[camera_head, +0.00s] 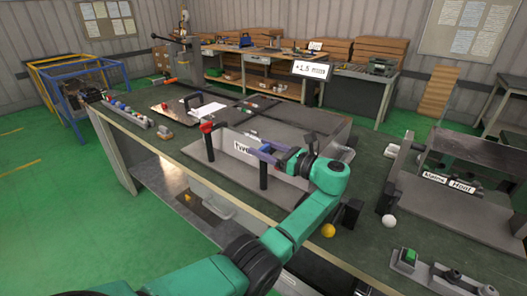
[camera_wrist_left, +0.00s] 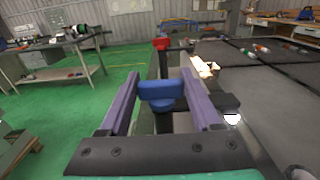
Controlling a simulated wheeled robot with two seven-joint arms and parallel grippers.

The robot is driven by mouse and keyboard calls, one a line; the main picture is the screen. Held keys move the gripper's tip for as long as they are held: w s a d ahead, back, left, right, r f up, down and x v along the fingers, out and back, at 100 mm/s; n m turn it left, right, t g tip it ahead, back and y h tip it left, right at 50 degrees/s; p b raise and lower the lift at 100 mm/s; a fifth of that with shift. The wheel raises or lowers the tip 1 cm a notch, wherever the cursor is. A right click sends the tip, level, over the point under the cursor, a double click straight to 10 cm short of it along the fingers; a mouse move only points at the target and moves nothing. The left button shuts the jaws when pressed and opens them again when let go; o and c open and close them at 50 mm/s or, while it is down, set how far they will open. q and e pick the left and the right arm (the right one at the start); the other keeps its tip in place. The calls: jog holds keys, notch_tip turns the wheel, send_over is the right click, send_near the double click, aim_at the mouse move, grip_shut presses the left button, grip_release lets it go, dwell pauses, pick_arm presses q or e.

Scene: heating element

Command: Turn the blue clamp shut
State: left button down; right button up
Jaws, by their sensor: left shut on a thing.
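The blue clamp (camera_wrist_left: 160,92) sits between the two purple fingers of my left gripper (camera_head: 266,151), seen close up in the left wrist view. The gripper is shut on its blue handle. In the head view the gripper and fingers mostly hide the handle, and a dark post (camera_head: 264,177) stands below it. A red clamp (camera_head: 206,127) tops another dark post farther left; it also shows beyond the blue clamp in the left wrist view (camera_wrist_left: 160,43). My right gripper is not in view.
The posts stand at a grey metal tray (camera_head: 285,192) on the green workbench (camera_head: 180,143). A yellow ball knob (camera_head: 328,230) and a white one (camera_head: 389,221) are at the near right. A metal fixture (camera_head: 455,205) stands at the right. Green floor (camera_head: 50,215) is clear at left.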

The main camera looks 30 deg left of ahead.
aim_at(264, 147)
pick_arm(q)
jog(key=shift+f, duration=0.1)
jog(key=shift+c, duration=0.4)
grip_release()
jog(key=shift+r, duration=0.3)
notch_tip(264, 147, up, 20)
jog(key=b, duration=0.1)
jog(key=shift+f, duration=0.25)
jog(key=shift+f, duration=0.1)
